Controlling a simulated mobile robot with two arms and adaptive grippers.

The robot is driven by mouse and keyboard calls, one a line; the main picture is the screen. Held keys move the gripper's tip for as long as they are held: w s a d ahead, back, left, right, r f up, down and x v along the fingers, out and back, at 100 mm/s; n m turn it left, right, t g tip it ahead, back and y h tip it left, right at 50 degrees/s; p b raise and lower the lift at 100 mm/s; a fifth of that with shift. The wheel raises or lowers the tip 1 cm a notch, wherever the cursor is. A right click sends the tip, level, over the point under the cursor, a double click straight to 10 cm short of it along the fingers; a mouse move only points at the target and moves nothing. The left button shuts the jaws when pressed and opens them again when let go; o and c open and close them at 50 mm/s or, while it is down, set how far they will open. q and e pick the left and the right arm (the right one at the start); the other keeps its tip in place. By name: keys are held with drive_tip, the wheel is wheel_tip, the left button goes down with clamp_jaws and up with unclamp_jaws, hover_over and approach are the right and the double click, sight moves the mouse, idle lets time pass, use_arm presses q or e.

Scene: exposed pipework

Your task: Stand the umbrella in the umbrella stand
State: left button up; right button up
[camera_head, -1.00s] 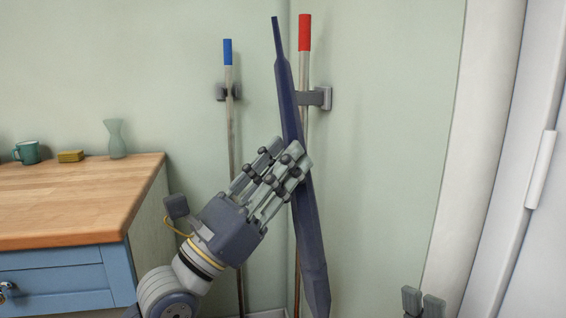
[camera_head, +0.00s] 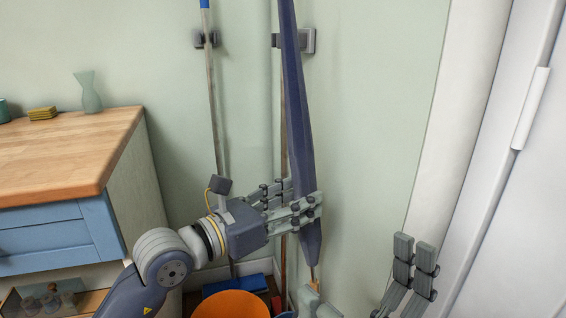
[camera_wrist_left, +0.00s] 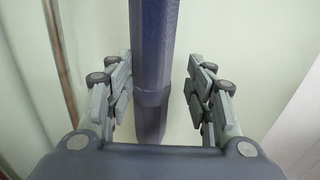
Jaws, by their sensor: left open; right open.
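The dark blue closed umbrella (camera_head: 298,100) stands nearly upright near the wall, tilted slightly, its narrow tan end low in the head view. My left gripper (camera_head: 300,203) is open at its lower part. In the left wrist view, the umbrella (camera_wrist_left: 153,50) passes between the spread fingers of the left gripper (camera_wrist_left: 165,88), with gaps on both sides. My right gripper (camera_head: 412,265) is open and empty at the lower right, apart from the umbrella. I cannot make out the umbrella stand for certain; pale and tan shapes at the bottom edge are cut off.
An orange bucket (camera_head: 232,304) stands on the floor below my left arm. A blue-topped pole (camera_head: 214,100) hangs in a wall clip, with another pole behind the umbrella. A wooden-topped blue cabinet (camera_head: 70,160) is at left, a white pipe (camera_head: 440,130) and door at right.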

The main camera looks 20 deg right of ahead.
use_arm(q)
drive_tip(key=shift+r, duration=0.15)
drive_tip(key=shift+a, duration=0.1)
drive_tip(key=v, duration=1.2)
idle(0.5)
